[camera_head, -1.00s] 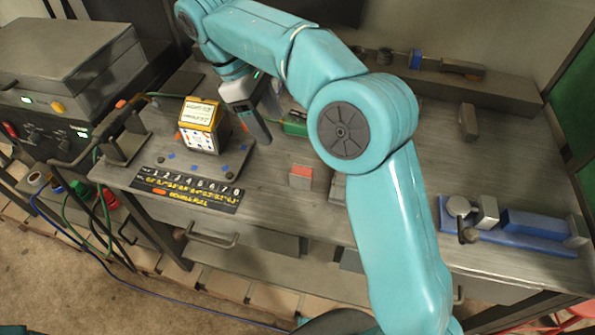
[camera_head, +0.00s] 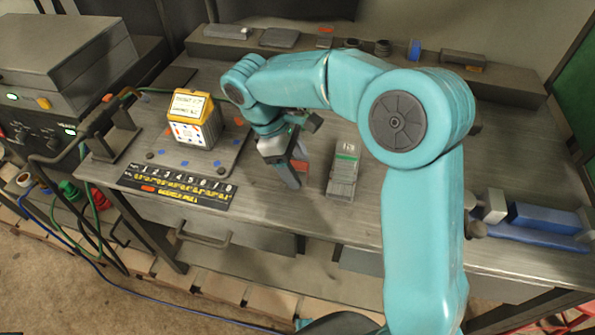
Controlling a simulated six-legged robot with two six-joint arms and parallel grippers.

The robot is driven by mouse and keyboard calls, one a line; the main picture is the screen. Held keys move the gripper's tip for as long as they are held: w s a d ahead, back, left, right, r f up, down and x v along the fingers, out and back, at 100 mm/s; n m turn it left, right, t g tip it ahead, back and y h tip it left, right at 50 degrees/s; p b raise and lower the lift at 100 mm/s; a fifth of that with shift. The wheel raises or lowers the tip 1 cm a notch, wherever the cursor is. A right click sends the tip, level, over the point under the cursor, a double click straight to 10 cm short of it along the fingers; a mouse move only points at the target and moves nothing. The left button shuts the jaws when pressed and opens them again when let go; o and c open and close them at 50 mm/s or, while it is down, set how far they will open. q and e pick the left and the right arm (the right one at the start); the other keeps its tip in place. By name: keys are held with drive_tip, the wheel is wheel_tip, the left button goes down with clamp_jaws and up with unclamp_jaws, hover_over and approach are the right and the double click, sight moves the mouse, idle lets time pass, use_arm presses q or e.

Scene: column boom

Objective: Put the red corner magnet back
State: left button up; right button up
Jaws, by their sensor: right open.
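A small grey block with a red top, the red corner magnet (camera_head: 302,166), lies on the grey workbench (camera_head: 255,215) in the middle. My right gripper (camera_head: 291,181) is directly over it or just in front, pointing down, and covers most of it. The jaws are open. I cannot tell whether the magnet is between the fingers. A yellow-topped cube (camera_head: 193,119) with coloured dots on its white front stands on a plate to the left. My left gripper is not in view.
A grey tool with a green mark (camera_head: 343,170) lies close right of the gripper. A black numbered strip (camera_head: 180,186) runs along the front edge. A blue vise-like fixture (camera_head: 545,222) is at the right.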

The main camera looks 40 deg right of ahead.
sight(297, 164)
drive_tip(key=shift+s+d+f, duration=0.1)
drive_tip(key=shift+s+f, duration=0.05)
drive_tip(key=shift+f, duration=0.4)
clamp_jaws()
drive_tip(key=shift+r, duration=0.15)
wheel_tip(297, 164, up, 20)
drive_tip(key=p, duration=0.4)
